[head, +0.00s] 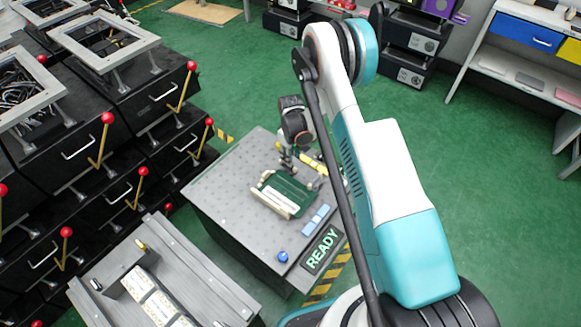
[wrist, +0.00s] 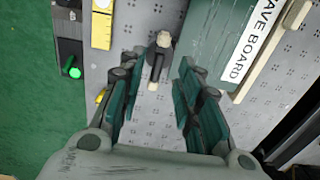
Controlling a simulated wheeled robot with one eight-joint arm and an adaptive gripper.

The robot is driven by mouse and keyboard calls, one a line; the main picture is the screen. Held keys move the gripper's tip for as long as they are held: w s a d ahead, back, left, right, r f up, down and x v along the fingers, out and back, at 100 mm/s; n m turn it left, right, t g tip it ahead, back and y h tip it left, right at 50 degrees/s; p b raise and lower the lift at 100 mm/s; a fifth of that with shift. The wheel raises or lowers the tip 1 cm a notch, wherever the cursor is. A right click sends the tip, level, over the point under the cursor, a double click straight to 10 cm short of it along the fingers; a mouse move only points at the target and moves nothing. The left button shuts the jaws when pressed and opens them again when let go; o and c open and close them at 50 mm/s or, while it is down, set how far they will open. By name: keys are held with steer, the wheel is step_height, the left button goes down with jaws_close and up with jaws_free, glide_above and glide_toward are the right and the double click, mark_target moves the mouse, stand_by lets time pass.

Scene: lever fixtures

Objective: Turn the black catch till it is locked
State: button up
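The black catch (wrist: 156,68), with a pale knob at its far end, sits on the grey perforated plate in the wrist view, beside the green board (wrist: 213,45). It points roughly away from me. My gripper (wrist: 154,82) is open, with one finger on each side of the catch's line; I see no finger touching it. In the head view my gripper (head: 288,162) hangs low over the workbench at the far edge of the green board (head: 287,190). I cannot make out the catch there. The board's label reads "AVE BOARD" where visible.
The grey bench (head: 225,195) also carries a yellow piece (head: 313,163), blue blocks (head: 316,219), a blue knob (head: 283,257) and a lit READY sign (head: 322,250). A green light (wrist: 74,72) glows at left. Black cabinets with red-knobbed levers (head: 107,118) stand left.

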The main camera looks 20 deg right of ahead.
step_height(320, 180, down, 6)
steer(key=shift+r+b, duration=0.1)
steer(key=shift+b, duration=0.75)
jaws_close()
